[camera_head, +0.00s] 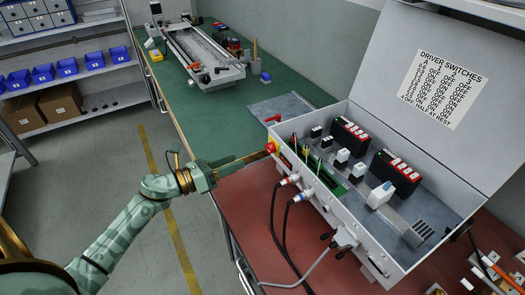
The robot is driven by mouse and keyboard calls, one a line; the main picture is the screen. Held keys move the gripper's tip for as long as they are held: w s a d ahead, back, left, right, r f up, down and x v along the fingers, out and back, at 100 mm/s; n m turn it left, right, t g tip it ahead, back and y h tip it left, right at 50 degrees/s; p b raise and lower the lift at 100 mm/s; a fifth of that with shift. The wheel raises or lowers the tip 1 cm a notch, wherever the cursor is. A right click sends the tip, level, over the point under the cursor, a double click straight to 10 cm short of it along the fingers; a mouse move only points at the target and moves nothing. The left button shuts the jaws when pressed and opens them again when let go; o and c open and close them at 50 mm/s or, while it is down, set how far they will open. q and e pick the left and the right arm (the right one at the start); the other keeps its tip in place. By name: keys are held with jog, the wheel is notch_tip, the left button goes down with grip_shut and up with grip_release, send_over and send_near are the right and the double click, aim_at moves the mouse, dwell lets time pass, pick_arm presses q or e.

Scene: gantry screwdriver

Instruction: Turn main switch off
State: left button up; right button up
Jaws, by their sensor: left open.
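The open grey control box (318,195) stands on the red part of the bench with its lid up. A red and yellow knob (271,147), which looks like the main switch, sits on the box's near left corner. My left gripper (266,154) reaches in from the left, with its fingers pointing at the knob. The fingertips are at or right beside it; I cannot tell whether they touch. The gripper is open, and the gap between its fingers is hard to see from here. The knob's exact turn position is too small to read. My right gripper is not in view.
The lid carries a "DRIVER SWITCHES" label (443,88). Black cables (276,225) and a grey cable hang from the box's front. A red lever (273,118) is close behind the knob. A grey plate (282,108) and a long fixture (203,55) lie on the green bench.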

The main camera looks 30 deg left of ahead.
aim_at(267, 149)
pick_arm(q)
jog(key=b+x, duration=0.1)
jog(key=x, duration=0.8)
jog(key=shift+w+d, duration=0.2)
jog(key=shift+w, duration=0.15)
jog(key=shift+c, duration=0.3)
jog(key=c, duration=0.9)
